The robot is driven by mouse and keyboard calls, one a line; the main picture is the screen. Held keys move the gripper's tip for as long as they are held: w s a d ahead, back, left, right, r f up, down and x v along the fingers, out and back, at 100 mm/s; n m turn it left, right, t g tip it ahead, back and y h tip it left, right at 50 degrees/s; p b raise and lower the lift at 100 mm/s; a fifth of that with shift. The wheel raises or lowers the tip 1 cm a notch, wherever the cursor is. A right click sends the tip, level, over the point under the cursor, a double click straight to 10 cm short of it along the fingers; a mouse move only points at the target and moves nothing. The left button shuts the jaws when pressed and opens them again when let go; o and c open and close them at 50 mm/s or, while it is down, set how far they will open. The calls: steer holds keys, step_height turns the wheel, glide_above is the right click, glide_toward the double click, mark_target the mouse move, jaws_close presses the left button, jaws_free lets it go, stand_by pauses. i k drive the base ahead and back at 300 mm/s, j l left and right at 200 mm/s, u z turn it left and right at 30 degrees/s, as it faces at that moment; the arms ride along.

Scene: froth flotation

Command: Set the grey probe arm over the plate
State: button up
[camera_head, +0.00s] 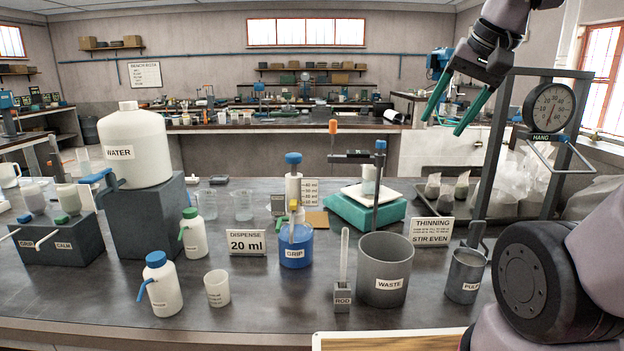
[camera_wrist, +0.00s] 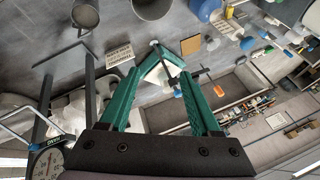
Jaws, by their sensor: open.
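The grey probe arm (camera_head: 350,157) sticks out to the left from an upright post (camera_head: 376,195), with an orange knob (camera_head: 333,127) at its outer end and a blue knob at the post top. The white plate (camera_head: 392,190) lies on a teal base (camera_head: 350,211) on the bench. The arm's outer end appears left of the plate. My gripper (camera_head: 442,125) is open and empty, up and right of the post, apart from it. In the wrist view the white plate (camera_wrist: 152,72) shows between my green fingers (camera_wrist: 163,72), with the post crossing it.
A grey WASTE bucket (camera_head: 385,285) and a THINNING sign (camera_head: 431,232) stand in front of the teal base. A hanging dial scale (camera_head: 549,108) on its frame is close on the right.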

mark_target(352, 157)
steer(key=j+u, duration=0.4)
steer(key=j, duration=1.3)
steer(key=i+j, duration=0.1)
steer(key=j, duration=0.35)
steer(key=l, duration=0.2)
steer(key=k+u, duration=0.05)
